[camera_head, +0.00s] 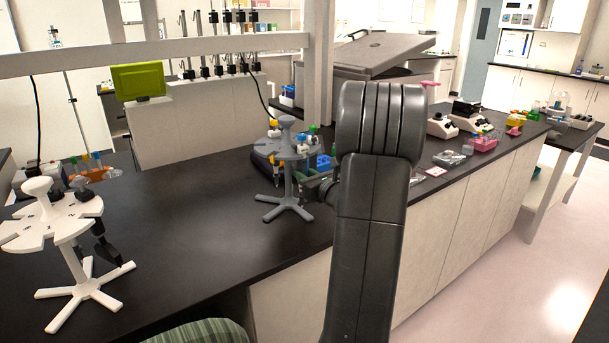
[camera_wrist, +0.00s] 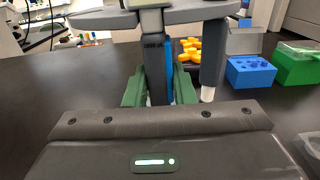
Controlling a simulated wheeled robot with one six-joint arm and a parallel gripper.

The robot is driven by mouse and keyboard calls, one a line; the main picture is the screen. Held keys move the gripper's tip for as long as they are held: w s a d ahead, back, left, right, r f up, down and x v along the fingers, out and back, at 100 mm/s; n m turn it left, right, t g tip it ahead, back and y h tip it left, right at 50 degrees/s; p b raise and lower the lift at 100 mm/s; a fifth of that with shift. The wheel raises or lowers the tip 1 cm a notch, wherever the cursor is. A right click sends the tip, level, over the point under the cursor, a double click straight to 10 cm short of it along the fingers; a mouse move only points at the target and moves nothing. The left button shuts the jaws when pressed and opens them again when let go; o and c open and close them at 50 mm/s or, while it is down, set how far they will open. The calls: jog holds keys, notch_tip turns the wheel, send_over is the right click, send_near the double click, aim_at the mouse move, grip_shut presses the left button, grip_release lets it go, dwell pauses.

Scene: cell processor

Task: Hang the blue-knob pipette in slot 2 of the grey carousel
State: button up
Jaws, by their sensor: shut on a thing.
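The grey carousel (camera_head: 286,152) stands on the dark bench near the middle of the head view, upright on its star-shaped foot. My gripper (camera_head: 318,190) is low against its right side, partly hidden by my arm. In the wrist view my gripper (camera_wrist: 158,88) is shut, its green fingers on either side of a dark upright pipette (camera_wrist: 155,68) with a blue strip. The pipette's top is hidden at the grey carousel's plate (camera_wrist: 95,18), so I cannot tell if it is seated in slot 2. Another dark pipette (camera_wrist: 213,55) with a pale lower end hangs to its right.
A white carousel (camera_head: 55,225) with a black pipette (camera_head: 107,250) stands at the left. Behind the grey carousel is a dark device with coloured parts. A blue box (camera_wrist: 250,75) and a green box (camera_wrist: 298,65) stand right. The bench between the carousels is clear.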

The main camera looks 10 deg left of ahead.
jog(key=shift+f, duration=0.15)
jog(key=o, duration=0.7)
jog(key=shift+d, duration=0.1)
jog(key=b+v, duration=0.2)
jog(key=v, duration=1.1)
jog(key=shift+s+d, duration=0.2)
jog(key=shift+s, duration=0.1)
jog(key=shift+w, duration=0.1)
jog(key=p+x, duration=0.2)
jog(key=x, duration=1.1)
jog(key=shift+w+a, duration=0.15)
jog(key=shift+a, duration=0.1)
jog(key=shift+w+a+r, duration=0.1)
jog(key=shift+r, duration=0.1)
jog(key=shift+p, duration=0.3)
